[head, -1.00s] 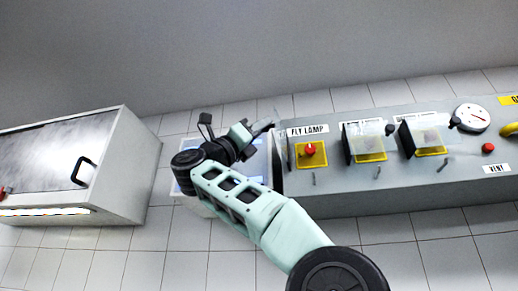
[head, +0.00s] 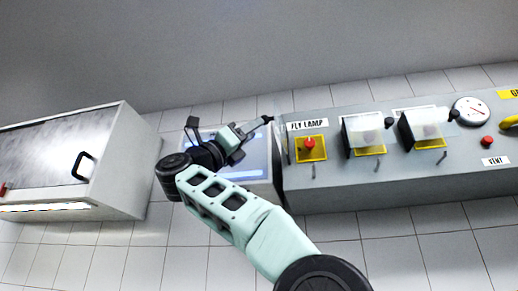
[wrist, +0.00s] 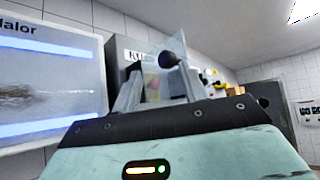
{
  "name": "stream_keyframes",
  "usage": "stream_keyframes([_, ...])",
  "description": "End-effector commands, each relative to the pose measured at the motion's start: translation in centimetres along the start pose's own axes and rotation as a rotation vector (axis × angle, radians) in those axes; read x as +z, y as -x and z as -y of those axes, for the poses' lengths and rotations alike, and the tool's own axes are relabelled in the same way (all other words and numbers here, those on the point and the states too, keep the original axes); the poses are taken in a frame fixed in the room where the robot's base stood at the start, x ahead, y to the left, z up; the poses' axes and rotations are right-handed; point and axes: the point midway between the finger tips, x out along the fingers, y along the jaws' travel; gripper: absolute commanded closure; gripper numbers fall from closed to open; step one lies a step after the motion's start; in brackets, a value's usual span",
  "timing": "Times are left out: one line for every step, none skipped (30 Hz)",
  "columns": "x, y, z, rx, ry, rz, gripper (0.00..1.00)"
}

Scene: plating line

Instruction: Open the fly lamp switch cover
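The fly lamp switch (head: 310,146) is a red knob on a yellow plate under the FLY LAMP label, at the panel's left end. Nothing covers its front in the head view. Its clear cover looks swung out to the left, nearly edge-on; its black knob (head: 268,119) shows left of the label. In the wrist view the clear cover (wrist: 158,42) stands upright ahead, with its dark knob close to the right finger. My gripper (head: 250,130) is left of the switch, beside the cover. Its fingers (wrist: 158,90) are apart; I see no firm hold on the knob.
Two more clear covers (head: 362,131) (head: 425,123) with black knobs stand over yellow plates to the right. A gauge (head: 472,111) and a red button (head: 487,140) lie farther right. A blue-lit lamp unit (head: 255,158) is behind my gripper. A metal cabinet (head: 60,160) stands left.

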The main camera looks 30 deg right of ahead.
Motion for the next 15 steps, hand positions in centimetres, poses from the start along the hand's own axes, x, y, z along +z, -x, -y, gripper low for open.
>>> stream_keyframes([-0.2,1.6,0.1,0.002,-0.003,0.000,0.57])
stream_keyframes([-0.2,2.3,0.1,0.002,-0.003,0.001,0.57])
stream_keyframes([-0.2,3.3,0.1,0.003,-0.003,0.002,0.57])
stream_keyframes([-0.2,4.0,0.1,0.003,-0.003,0.002,0.57])
stream_keyframes([-0.2,4.7,0.1,0.001,-0.004,0.002,0.57])
stream_keyframes([-0.1,5.7,0.2,0.001,-0.004,0.002,0.57])
stream_keyframes([-0.1,6.3,0.1,0.000,-0.003,0.002,0.57])
stream_keyframes([-0.1,7.0,0.1,0.001,-0.003,0.003,0.57])
stream_keyframes([-0.1,7.9,0.2,0.001,-0.003,0.003,0.57])
stream_keyframes([-0.1,8.6,0.2,0.000,-0.002,0.003,0.57])
stream_keyframes([0.0,9.2,0.2,-0.001,-0.002,0.003,0.57])
stream_keyframes([0.0,9.9,0.2,-0.001,-0.003,0.003,0.57])
stream_keyframes([0.0,10.4,0.2,-0.002,-0.003,0.003,0.57])
stream_keyframes([0.0,10.9,0.2,-0.002,-0.003,0.003,0.57])
stream_keyframes([0.1,11.5,0.2,-0.002,-0.003,0.003,0.57])
